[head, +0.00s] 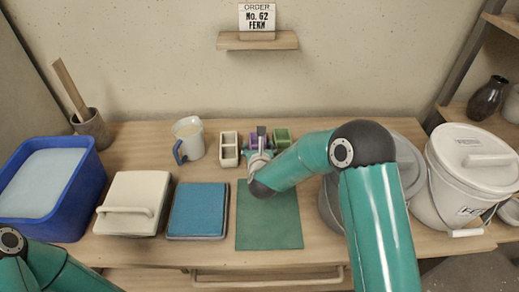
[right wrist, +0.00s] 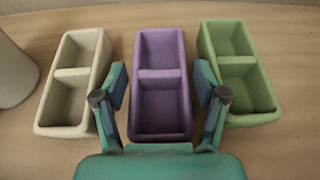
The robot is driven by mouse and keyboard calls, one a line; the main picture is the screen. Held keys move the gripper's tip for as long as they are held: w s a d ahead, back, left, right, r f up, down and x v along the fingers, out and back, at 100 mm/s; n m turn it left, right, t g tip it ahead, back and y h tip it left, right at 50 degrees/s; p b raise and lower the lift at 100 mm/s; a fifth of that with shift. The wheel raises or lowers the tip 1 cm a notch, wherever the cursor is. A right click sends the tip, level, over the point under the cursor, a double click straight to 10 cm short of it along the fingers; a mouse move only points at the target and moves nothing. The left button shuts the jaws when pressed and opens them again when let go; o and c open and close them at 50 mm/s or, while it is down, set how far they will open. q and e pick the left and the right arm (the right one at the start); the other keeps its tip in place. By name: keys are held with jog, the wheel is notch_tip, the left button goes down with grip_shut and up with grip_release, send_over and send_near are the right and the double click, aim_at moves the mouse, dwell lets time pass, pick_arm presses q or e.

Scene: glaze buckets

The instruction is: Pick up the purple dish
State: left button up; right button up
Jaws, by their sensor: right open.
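The purple dish (right wrist: 163,108) is a two-compartment tray standing on the table between a cream dish (right wrist: 67,106) and a green dish (right wrist: 248,92) in the right wrist view. In the head view the purple dish (head: 253,141) is mostly hidden behind my right gripper (head: 262,135). In the right wrist view my right gripper (right wrist: 162,85) is open, with one finger on each side of the purple dish's near half. I cannot tell whether the fingers touch it. My left arm shows only at the lower left of the head view; its gripper is out of frame.
A white jug (head: 187,138) stands left of the dishes. A blue tub (head: 88,190), a cream lidded box (head: 120,188), a blue pad (head: 198,208) and a green mat (head: 285,220) lie along the front. White buckets (head: 465,175) stand at the right.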

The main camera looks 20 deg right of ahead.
jog(key=shift+w+d+f, duration=0.15)
jog(key=shift+w+f, duration=0.1)
jog(key=shift+w, duration=0.35)
jog(key=c, duration=1)
jog(key=shift+r, duration=0.1)
jog(key=shift+c, duration=0.8)
jog(key=shift+r, duration=0.15)
